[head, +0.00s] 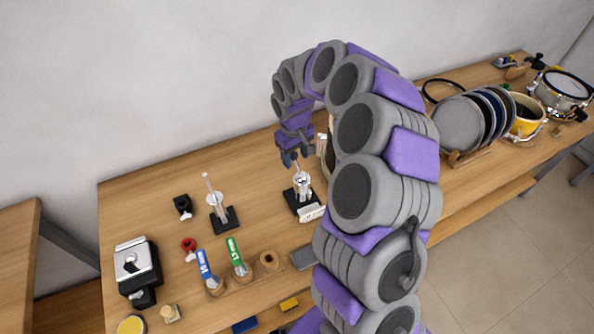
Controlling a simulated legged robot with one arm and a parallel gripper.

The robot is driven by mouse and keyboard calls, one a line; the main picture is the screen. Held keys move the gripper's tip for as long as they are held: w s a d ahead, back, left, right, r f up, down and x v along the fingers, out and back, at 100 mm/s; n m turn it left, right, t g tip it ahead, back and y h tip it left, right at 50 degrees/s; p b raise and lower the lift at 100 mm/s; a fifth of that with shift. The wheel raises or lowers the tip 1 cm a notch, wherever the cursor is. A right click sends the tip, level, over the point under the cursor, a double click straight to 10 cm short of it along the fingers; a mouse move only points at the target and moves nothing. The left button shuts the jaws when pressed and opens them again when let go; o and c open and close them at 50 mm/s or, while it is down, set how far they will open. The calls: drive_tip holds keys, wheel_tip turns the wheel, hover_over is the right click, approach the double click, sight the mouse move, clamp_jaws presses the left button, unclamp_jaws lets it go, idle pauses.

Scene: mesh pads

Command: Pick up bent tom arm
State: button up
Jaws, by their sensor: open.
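A chrome tom arm (302,182) stands upright on a black base, with a pale label card (311,214) at its front. My gripper (289,160) points down right over the top of this tom arm, its dark fingers close around or just above the tip. I cannot tell whether they touch it. The jaws are open. A second chrome piece (214,198) with a straight upright rod stands on another black base to the left. The bend of the tom arm is too small to make out.
Blue (206,270) and green (235,254) handled tools stand in a wooden holder in front. A black-and-silver device (135,265) and a red knob (189,245) lie left. A rack of round discs (462,125) stands right. My arm hides the table's middle.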

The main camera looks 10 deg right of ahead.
sight(300, 176)
wheel_tip(300, 176, down, 4)
drive_tip(key=shift+w+r+b, duration=0.1)
drive_tip(key=shift+r+b, duration=0.15)
drive_tip(key=shift+b, duration=0.05)
drive_tip(key=shift+c, duration=0.4)
clamp_jaws()
